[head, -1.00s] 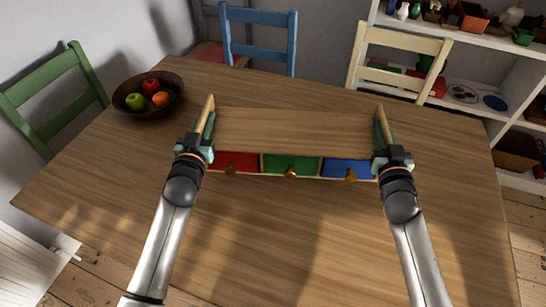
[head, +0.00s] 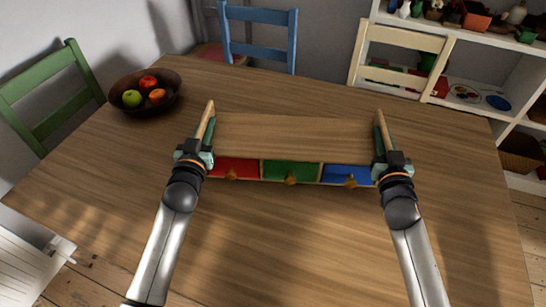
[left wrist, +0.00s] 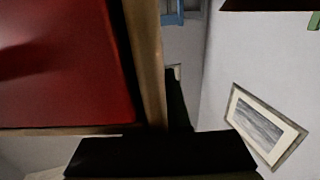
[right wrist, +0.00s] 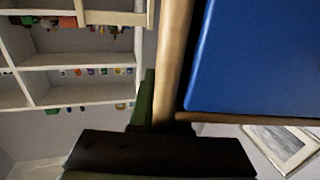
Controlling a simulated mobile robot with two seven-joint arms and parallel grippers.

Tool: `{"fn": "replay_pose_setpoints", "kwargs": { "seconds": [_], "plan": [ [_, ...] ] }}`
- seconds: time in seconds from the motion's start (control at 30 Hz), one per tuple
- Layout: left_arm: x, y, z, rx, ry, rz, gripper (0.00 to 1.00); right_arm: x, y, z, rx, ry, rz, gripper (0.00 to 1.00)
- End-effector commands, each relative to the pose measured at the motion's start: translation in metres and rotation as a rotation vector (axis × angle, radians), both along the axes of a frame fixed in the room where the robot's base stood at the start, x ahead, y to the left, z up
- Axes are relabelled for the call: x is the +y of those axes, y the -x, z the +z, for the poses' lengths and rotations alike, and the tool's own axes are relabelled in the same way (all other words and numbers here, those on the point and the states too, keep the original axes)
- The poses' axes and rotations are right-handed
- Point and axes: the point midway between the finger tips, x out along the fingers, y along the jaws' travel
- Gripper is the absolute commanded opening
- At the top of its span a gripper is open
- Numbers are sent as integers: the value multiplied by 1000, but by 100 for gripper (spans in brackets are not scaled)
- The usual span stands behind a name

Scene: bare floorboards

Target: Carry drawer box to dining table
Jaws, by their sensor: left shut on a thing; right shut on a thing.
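The drawer box (head: 290,135) is a wide wooden box with a red, a green and a blue drawer front, each with a small knob. My left gripper (head: 203,145) is shut on its left side wall, and my right gripper (head: 384,145) is shut on its right side wall. The red drawer front (left wrist: 65,65) fills much of the left wrist view, and the blue drawer front (right wrist: 255,60) shows large in the right wrist view. The box is over the wooden dining table (head: 290,240); I cannot tell whether it touches the top.
A dark bowl (head: 125,105) with fruit stands at the table's back left. A green chair (head: 45,95), a blue chair (head: 260,38) and a cream chair (head: 400,45) stand around the table. White shelves (head: 480,60) are at the back right. The tabletop in front is clear.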

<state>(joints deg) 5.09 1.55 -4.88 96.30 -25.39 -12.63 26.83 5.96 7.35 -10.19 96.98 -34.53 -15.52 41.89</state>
Motion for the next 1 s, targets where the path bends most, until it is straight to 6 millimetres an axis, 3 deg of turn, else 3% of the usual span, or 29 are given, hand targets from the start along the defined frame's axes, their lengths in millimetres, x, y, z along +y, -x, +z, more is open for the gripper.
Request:
{"fn": "replay_pose_setpoints", "kwargs": {
  "seconds": [0.2,0.23,0.5,0.8,1.0],
  "plan": [
    [-1,0,-11,-8,1,-2,0,1,0,-11,-7,0,3,0],
    [-1,0,-13,-1,1,-1,16,0,0,-13,-1,0,1,16],
    [0,0,-11,0,0,-1,45,0,0,-11,0,0,1,45],
    [0,3,-11,0,0,0,45,0,0,-11,0,0,0,45],
    [0,27,-12,2,2,0,45,0,0,-11,0,0,0,45]
  ]
}}
